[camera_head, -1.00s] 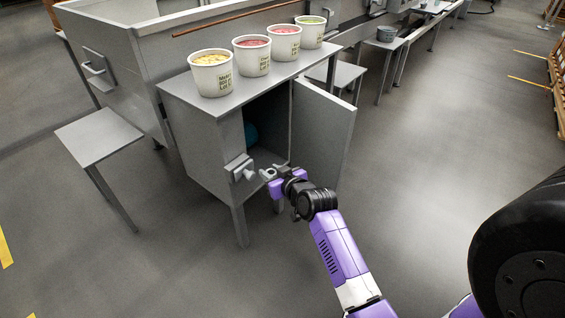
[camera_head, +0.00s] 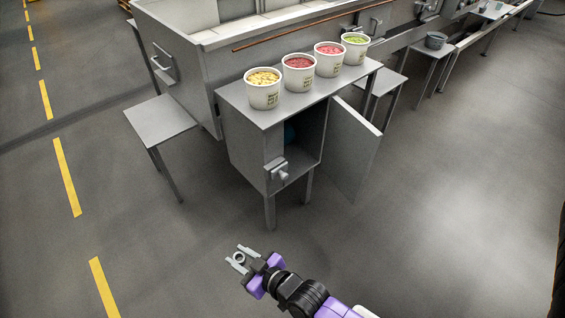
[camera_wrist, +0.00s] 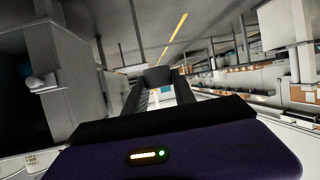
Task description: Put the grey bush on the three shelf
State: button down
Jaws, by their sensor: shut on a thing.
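My gripper (camera_head: 237,258) is low at the front, over open floor, in front of the cabinet. It is shut on the grey bush (camera_head: 240,257), a small ring between its fingertips. In the wrist view a dark blocky shape (camera_wrist: 158,77) shows between the fingers, likely the bush. Flat grey side shelves stand left of the cabinet (camera_head: 160,119), right of it (camera_head: 388,82) and farther back (camera_head: 432,51). No number is readable on them, so I cannot tell which is the three shelf.
The grey cabinet (camera_head: 243,150) has its door (camera_head: 352,148) open to the right and a blue round thing (camera_head: 290,134) inside. Several tubs (camera_head: 263,92) of coloured candy stand on top. A grey pot (camera_head: 436,40) sits on the far shelf. The floor around is clear.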

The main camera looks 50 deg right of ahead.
aim_at(377, 79)
jog(key=z, duration=1.2)
jog(key=i+l+z, duration=0.1)
jog(key=z, duration=0.4)
jog(key=i+l+z, duration=0.1)
jog(key=z, duration=0.4)
jog(key=i+l+z, duration=0.1)
jog(key=z, duration=0.4)
jog(key=i, duration=1.75)
jog(key=i+u, duration=0.2)
jog(key=i, duration=0.2)
jog(key=i+l+u, duration=0.2)
jog(key=i, duration=0.2)
jog(key=i+l+u, duration=0.2)
jog(key=i, duration=0.15)
jog(key=u, duration=2.1)
